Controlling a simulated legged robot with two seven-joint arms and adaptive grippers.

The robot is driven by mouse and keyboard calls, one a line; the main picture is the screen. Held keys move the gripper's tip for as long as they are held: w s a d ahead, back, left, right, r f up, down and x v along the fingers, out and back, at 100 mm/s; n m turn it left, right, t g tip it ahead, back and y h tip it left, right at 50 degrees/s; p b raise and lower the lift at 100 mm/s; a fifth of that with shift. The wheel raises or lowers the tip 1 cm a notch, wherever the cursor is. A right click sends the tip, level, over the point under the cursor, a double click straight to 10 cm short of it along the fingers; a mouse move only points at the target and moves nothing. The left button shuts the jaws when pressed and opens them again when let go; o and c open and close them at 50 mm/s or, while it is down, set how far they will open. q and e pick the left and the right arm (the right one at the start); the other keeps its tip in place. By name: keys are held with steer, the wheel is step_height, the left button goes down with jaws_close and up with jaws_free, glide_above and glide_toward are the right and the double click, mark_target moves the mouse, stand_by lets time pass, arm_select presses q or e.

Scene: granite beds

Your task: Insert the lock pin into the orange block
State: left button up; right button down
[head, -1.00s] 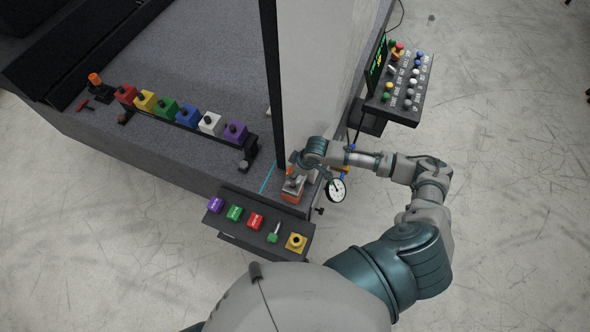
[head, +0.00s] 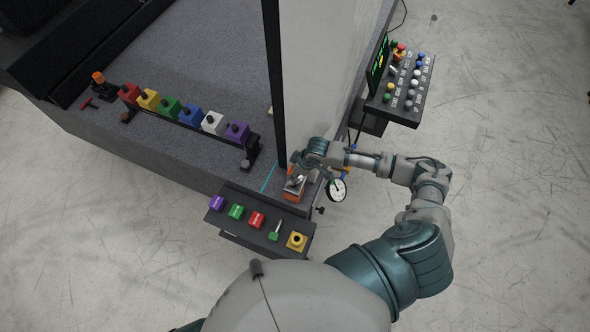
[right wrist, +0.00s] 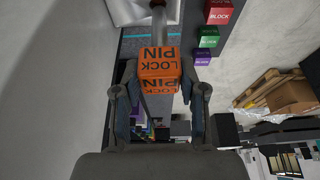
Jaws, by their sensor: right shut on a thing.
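My right gripper (head: 296,180) is at the near corner of the granite bed, by the foot of the pale upright panel. In the right wrist view its two fingers (right wrist: 160,98) are shut on an orange cube lettered LOCK PIN (right wrist: 159,62). A grey metal shaft (right wrist: 159,22) extends from this cube to the top of the picture. I cannot tell whether its far end is inside anything. In the head view an orange block face (head: 293,195) shows just below my fingers; I cannot tell whether it is this cube or a separate block. My left gripper is out of view.
A black shelf (head: 224,221) with purple, green, red and yellow blocks lies just in front. A dial gauge (head: 337,189) is close right of my gripper. A row of coloured knobbed blocks (head: 188,115) stands on the bed. A button panel (head: 400,99) is at the right.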

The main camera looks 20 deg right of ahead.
mark_target(295, 182)
steer(key=shift+f+b, duration=1.95)
steer(key=shift+f, duration=2.65)
steer(key=c, duration=0.6)
jaws_free()
steer(key=p+v, duration=0.5)
steer(key=p, duration=0.1)
steer(key=v, duration=1.1)
steer(key=shift+d+r, duration=0.15)
steer(key=shift+r, duration=0.25)
